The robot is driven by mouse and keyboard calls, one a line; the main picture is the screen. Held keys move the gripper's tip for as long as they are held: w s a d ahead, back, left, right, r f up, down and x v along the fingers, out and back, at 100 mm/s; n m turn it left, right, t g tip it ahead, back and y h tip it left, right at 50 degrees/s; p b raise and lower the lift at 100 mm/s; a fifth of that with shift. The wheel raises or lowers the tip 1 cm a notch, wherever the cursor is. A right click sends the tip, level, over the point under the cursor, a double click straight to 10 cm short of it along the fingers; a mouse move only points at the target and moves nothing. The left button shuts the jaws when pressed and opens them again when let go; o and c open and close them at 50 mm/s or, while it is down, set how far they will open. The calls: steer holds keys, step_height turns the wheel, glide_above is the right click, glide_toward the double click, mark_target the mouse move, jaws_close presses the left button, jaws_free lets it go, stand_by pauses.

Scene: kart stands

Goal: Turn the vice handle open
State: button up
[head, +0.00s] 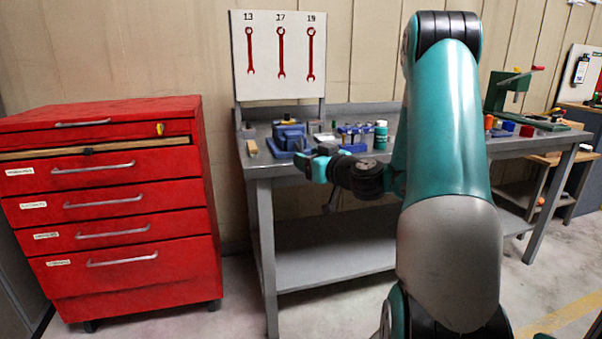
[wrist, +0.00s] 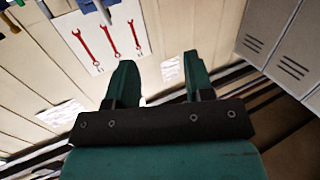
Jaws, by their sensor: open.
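A blue vice (head: 289,137) sits on the grey workbench (head: 330,252) near its left end. Its handle is too small to make out. My gripper (head: 300,166) is in front of the vice, at about the height of the bench's front edge. In the wrist view my gripper (wrist: 160,80) shows two dark green fingers spread apart with nothing between them. The vice is not clearly seen in the wrist view. Whether the gripper touches anything cannot be told.
A red drawer cabinet (head: 115,215) stands left of the bench. A white board with red wrenches (head: 281,55) hangs behind. A green bottle (head: 381,135) and blue items stand right of the vice. A green press (head: 508,88) is at the far right. My arm hides part of the bench.

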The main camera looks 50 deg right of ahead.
steer(key=s+d+f+m+h, duration=0.2)
steer(key=s+d+h, duration=0.1)
steer(key=d, duration=0.3)
steer(key=p, duration=1)
glide_toward(302, 146)
steer(key=x, duration=0.9)
steer(key=shift+w+d+r, duration=0.1)
steer(key=shift+w+d, duration=0.05)
steer(key=shift+w, duration=0.1)
steer(key=shift+w+d, duration=0.25)
steer(key=shift+w, duration=0.25)
jaws_close()
